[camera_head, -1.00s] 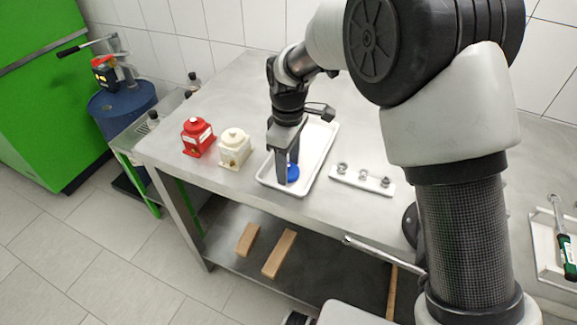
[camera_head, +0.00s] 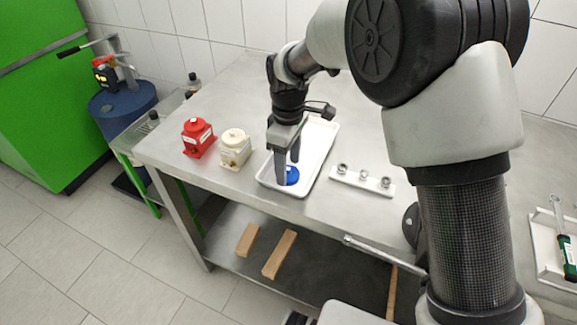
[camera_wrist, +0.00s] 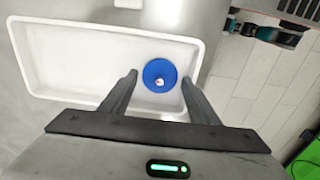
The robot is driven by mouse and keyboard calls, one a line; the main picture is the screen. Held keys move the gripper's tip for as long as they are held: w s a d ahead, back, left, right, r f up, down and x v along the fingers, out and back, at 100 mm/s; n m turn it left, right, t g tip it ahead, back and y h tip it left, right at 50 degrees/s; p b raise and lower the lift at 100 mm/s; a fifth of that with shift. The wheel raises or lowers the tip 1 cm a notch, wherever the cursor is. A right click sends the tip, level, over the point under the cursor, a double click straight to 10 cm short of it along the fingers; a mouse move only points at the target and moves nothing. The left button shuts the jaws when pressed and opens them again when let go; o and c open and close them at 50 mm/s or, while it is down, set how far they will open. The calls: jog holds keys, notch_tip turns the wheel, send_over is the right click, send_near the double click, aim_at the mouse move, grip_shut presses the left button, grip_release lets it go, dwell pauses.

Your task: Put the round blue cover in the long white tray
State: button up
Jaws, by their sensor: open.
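The round blue cover (camera_head: 292,175) lies in the near end of the long white tray (camera_head: 322,146) on the steel table. In the wrist view the blue cover (camera_wrist: 160,75) rests on the floor of the white tray (camera_wrist: 60,62), close to one end wall, with a small pale spot at its centre. My gripper (camera_head: 287,168) is just above the cover, pointing down over the tray. In the wrist view my gripper (camera_wrist: 160,80) is open, with one finger on each side of the cover and a gap between each finger and the cover.
A red pump part (camera_head: 198,138) and a cream pump part (camera_head: 234,149) stand left of the tray. A white strip with several metal fittings (camera_head: 362,181) lies right of it. A white holder with a green-handled tool (camera_head: 566,250) is at far right.

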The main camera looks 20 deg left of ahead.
notch_tip(320, 180, up, 11)
jog(key=d+r+m+t, duration=0.1)
jog(key=d+r+m, duration=0.3)
jog(key=d+r, duration=0.45)
jog(key=s+d+r+m+t, duration=0.1)
jog(key=s+d+r+m, duration=0.15)
jog(key=d, duration=0.45)
jog(key=s+d+r+m+t, duration=0.1)
jog(key=s+d+m, duration=0.15)
jog(key=d, duration=0.45)
jog(key=s+d+r+m+t, duration=0.1)
jog(key=s+d+m, duration=0.15)
jog(key=d, duration=0.45)
jog(key=s+d+f+m+t, duration=0.1)
jog(key=s+d+f+m, duration=0.1)
jog(key=s+d+m, duration=0.4)
jog(key=shift+s+d+t+p, duration=0.35)
jog(key=shift+s+d, duration=0.2)
jog(key=shift+s, duration=0.35)
jog(key=shift+m, duration=0.25)
notch_tip(320, 180, up, 7)
jog(key=p, duration=0.7)
jog(key=shift+r, duration=0.1)
